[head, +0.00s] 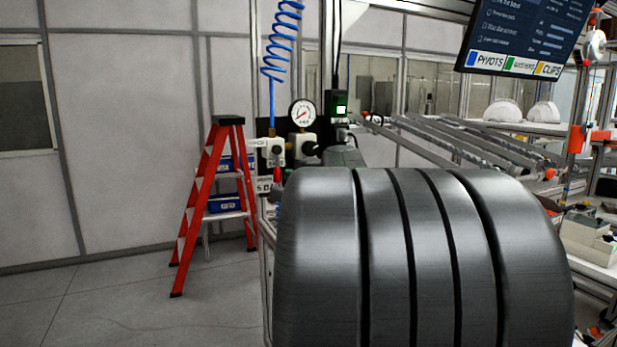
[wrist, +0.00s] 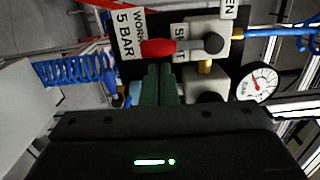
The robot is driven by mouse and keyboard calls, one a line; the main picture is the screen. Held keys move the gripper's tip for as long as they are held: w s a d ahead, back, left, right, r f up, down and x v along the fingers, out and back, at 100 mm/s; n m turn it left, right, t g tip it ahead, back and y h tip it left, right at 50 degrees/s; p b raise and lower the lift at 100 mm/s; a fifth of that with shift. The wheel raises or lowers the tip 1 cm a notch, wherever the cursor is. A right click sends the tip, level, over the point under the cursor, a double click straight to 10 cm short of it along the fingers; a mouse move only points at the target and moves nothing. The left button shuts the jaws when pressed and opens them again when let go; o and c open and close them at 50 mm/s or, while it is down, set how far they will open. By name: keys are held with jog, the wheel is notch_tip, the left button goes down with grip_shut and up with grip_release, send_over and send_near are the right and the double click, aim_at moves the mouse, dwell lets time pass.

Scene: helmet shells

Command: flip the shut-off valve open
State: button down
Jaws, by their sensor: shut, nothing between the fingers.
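The shut-off valve (wrist: 205,62) is a pale block on a dark panel, with a lever that has a red grip (wrist: 158,48) and a dark round pivot (wrist: 213,43). In the wrist view the lever points left from the pivot, across the SHUT label (wrist: 180,42). The OPEN label (wrist: 229,10) is partly cut off at the top. In the head view the red grip (head: 278,173) hangs down below the valve. My gripper (wrist: 160,70) is shut and empty, its dark green fingers close by the red grip. I cannot tell if they touch it.
A pressure gauge (head: 303,113) and a blue coiled hose (head: 281,40) are by the valve. A red stepladder (head: 195,205) stands left on open floor. A rail rack (head: 450,135) and a screen (head: 525,35) are at right. My arm hides much of the middle.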

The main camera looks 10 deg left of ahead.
jog(key=shift+s+a+f+m, duration=0.15)
jog(key=shift+s+a+m, duration=0.15)
jog(key=shift+m, duration=0.4)
jog(key=m, duration=0.1)
jog(key=a+m, duration=0.1)
jog(key=m, duration=0.1)
jog(key=shift+s+a+f+b, duration=0.1)
jog(key=shift+s+a+b, duration=0.05)
jog(key=shift+s+b, duration=0.2)
jog(key=s+a+r+m+p, duration=0.3)
jog(key=a+m+p, duration=0.1)
jog(key=m, duration=0.7)
jog(key=shift+s+a+r+t, duration=0.15)
jog(key=shift+a+r+t, duration=0.2)
jog(key=shift+a+t, duration=0.05)
jog(key=shift+r+p, duration=0.2)
jog(key=shift+p, duration=0.1)
